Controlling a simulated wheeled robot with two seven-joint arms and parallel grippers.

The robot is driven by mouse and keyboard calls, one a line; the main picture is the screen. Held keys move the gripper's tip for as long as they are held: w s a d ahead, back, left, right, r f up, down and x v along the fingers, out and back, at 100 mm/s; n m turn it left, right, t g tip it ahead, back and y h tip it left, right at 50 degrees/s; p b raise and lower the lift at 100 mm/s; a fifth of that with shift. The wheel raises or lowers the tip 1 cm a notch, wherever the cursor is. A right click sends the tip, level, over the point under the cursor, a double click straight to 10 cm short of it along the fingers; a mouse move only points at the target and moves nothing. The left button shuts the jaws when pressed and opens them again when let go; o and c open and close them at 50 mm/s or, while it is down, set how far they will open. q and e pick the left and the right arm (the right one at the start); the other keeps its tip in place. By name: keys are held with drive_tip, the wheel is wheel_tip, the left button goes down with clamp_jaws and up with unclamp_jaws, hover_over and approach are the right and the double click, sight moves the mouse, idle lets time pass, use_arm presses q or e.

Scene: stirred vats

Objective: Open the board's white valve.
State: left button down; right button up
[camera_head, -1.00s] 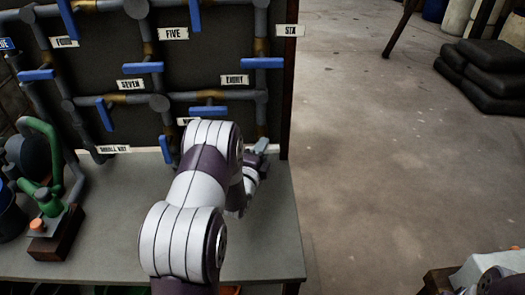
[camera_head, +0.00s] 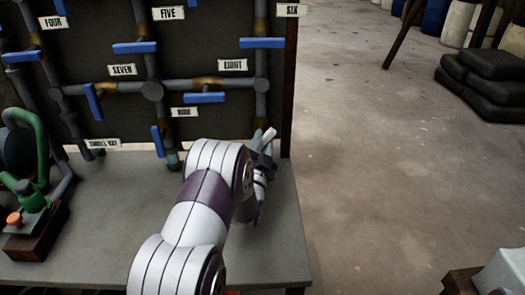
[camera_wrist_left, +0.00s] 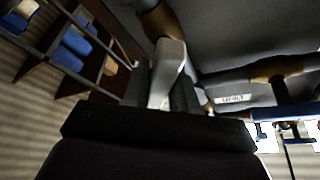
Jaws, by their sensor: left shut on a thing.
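The white valve's pale lever (camera_head: 268,138) is at the lower right of the dark pipe board (camera_head: 205,50), on the pipe below the label EIGHT. My left gripper (camera_head: 262,160) is at this lever, partly hidden behind my own arm. In the left wrist view the white lever (camera_wrist_left: 168,72) stands between the two dark fingers of my left gripper (camera_wrist_left: 163,88), which is shut on it. The lever's pivot is hard to make out. My right gripper is not in view.
Several blue valve levers stick out from the board, one under EIGHT's left (camera_head: 205,97) being close by. A green device (camera_head: 28,180) stands on the left of the grey bench (camera_head: 110,215). Open floor (camera_head: 380,170) lies to the right, with black sacks (camera_head: 490,75) beyond.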

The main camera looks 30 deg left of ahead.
use_arm(q)
drive_tip(key=n+y+b, duration=0.1)
drive_tip(key=n, duration=0.1)
drive_tip(key=n+y+b, duration=0.1)
drive_tip(key=n, duration=0.1)
drive_tip(key=n+y+b, duration=0.1)
drive_tip(key=n, duration=0.1)
drive_tip(key=shift+f, duration=0.3)
drive_tip(key=shift+r+n+g+y+b, duration=0.1)
drive_tip(key=shift+n+g+y+b, duration=0.4)
drive_tip(key=shift+n, duration=0.6)
drive_tip(key=shift+r+n+g+y+b, duration=0.1)
drive_tip(key=shift+n+g+y+b, duration=0.1)
drive_tip(key=shift+n+y+b, duration=0.7)
drive_tip(key=shift+n, duration=0.5)
drive_tip(key=c, duration=1)
unclamp_jaws()
drive_tip(key=shift+s, duration=0.1)
drive_tip(key=s+d, duration=0.2)
drive_tip(key=s, duration=0.1)
drive_tip(key=s+d+p, duration=0.1)
drive_tip(key=s+d, duration=0.1)
drive_tip(key=s, duration=0.2)
drive_tip(key=s+d+p, duration=0.1)
drive_tip(key=s+d, duration=0.2)
drive_tip(key=s, duration=0.1)
drive_tip(key=shift+f, duration=0.2)
drive_tip(key=shift+p, duration=0.3)
